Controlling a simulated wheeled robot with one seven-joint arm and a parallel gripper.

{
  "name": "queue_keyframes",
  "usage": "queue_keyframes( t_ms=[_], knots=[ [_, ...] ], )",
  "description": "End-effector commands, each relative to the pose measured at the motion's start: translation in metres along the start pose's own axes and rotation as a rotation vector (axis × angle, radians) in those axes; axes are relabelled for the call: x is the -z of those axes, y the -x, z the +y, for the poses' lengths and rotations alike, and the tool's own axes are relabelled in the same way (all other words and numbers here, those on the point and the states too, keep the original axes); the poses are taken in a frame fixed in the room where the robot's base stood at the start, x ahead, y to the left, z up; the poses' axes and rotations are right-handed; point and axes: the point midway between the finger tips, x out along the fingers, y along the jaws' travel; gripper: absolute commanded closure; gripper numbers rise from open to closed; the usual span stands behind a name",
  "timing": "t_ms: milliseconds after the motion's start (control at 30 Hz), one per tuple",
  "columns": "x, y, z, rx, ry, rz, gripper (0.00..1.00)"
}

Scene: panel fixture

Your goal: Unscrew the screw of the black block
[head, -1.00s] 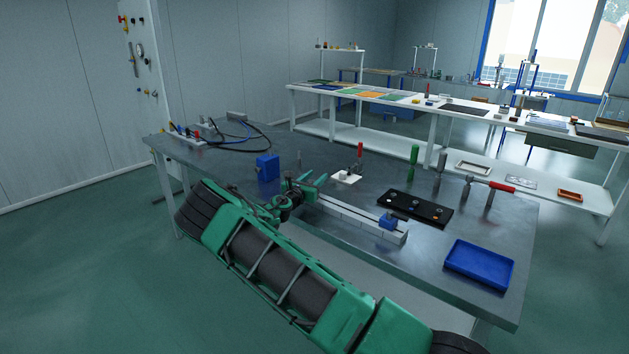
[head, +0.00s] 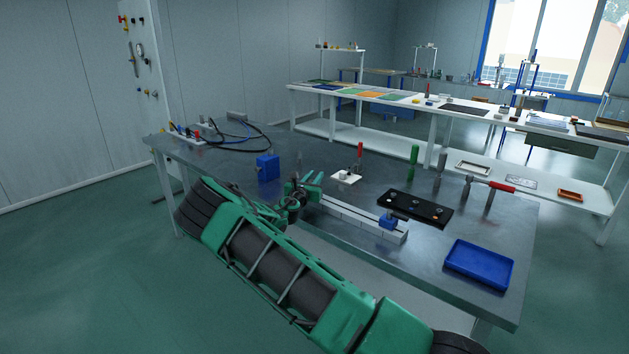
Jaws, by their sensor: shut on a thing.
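A long black block (head: 432,214) lies on the right half of the grey workbench, with several small metal and orange pieces along its top, too small to identify surely as screws. My gripper (head: 314,180) is green, at the end of my green arm, over the middle of the bench. It is left of the black block and apart from it. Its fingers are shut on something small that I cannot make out. A small white plate (head: 344,178) lies just right of the fingers, by an upright red-handled tool (head: 360,152).
A white rail (head: 352,216) with a blue piece (head: 389,221) lies in front of the black block. A blue tray (head: 478,265) sits at the right. A blue box (head: 268,168) and cables (head: 235,135) are at the left. Upright green-handled (head: 413,156) and red-handled hammer-like (head: 495,187) tools stand behind.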

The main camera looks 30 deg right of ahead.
Motion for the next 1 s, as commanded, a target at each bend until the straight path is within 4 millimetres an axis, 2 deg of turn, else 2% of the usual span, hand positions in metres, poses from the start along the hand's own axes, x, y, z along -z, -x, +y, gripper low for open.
queue_keyframes(
  t_ms=[1000],
  knots=[
    [0.002,0.015,0.031,-0.940,0.005,0.002,1.00]
  ],
)
